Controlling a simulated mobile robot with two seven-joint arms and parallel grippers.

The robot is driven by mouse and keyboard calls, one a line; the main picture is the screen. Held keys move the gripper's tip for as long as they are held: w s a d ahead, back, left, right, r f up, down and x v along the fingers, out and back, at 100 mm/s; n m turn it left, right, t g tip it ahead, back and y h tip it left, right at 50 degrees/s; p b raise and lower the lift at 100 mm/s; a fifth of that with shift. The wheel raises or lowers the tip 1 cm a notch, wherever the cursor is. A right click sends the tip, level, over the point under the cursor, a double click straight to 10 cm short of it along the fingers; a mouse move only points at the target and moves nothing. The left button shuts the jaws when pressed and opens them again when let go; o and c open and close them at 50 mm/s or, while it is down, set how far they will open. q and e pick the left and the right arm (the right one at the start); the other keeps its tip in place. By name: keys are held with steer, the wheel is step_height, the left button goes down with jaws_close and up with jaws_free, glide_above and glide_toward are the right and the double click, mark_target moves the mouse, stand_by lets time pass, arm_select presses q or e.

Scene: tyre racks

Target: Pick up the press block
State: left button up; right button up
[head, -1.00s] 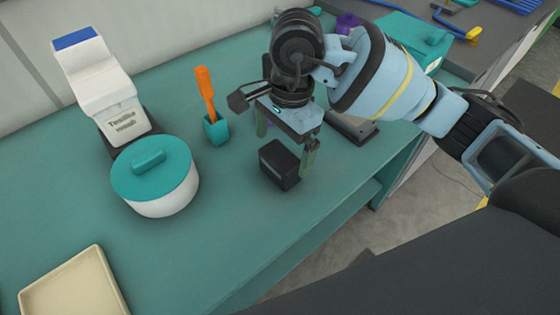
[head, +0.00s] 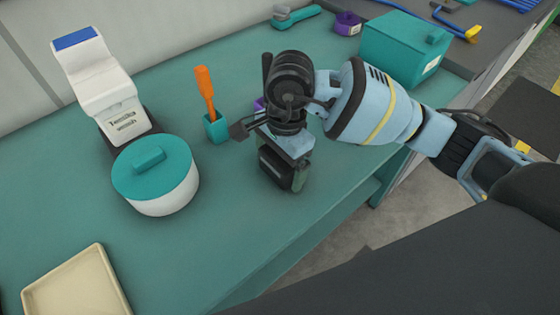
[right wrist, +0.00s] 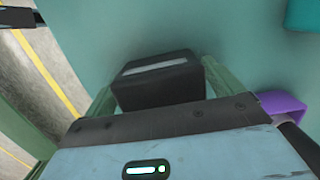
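The press block, a small black block (head: 276,166), stands on the teal bench near its front edge. My right gripper (head: 283,170) is lowered over it, with its green fingers on either side. In the right wrist view the block (right wrist: 160,82) lies between the two fingers of the right gripper (right wrist: 157,82), with a light stripe on its face. The fingers are spread and very close to its sides; firm contact does not show. The gripper body hides part of the block in the head view. My left gripper is not in view.
An orange-handled tool (head: 205,88) stands in a teal cup (head: 216,127) left of the gripper. A white pot with teal lid (head: 153,168), a white dispenser (head: 98,80) and a cream tray (head: 75,285) are farther left. A teal box (head: 400,50) stands behind. The bench front is clear.

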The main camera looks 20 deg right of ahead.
steer(key=c, duration=1.1)
steer(key=shift+o, duration=0.2)
steer(key=shift+r, duration=0.1)
steer(key=shift+r, duration=0.45)
step_height(320, 180, up, 2)
steer(key=shift+w+r, duration=0.1)
steer(key=shift+r, duration=0.15)
steer(key=s+a, duration=0.2)
steer(key=s, duration=0.5)
steer(key=s+a+r+b, duration=0.1)
steer(key=s+a, duration=0.2)
steer(key=s, duration=0.5)
steer(key=shift+s+r, duration=0.2)
steer(key=shift+r, duration=0.05)
steer(key=o, duration=0.6)
steer(key=shift+c, duration=1.4)
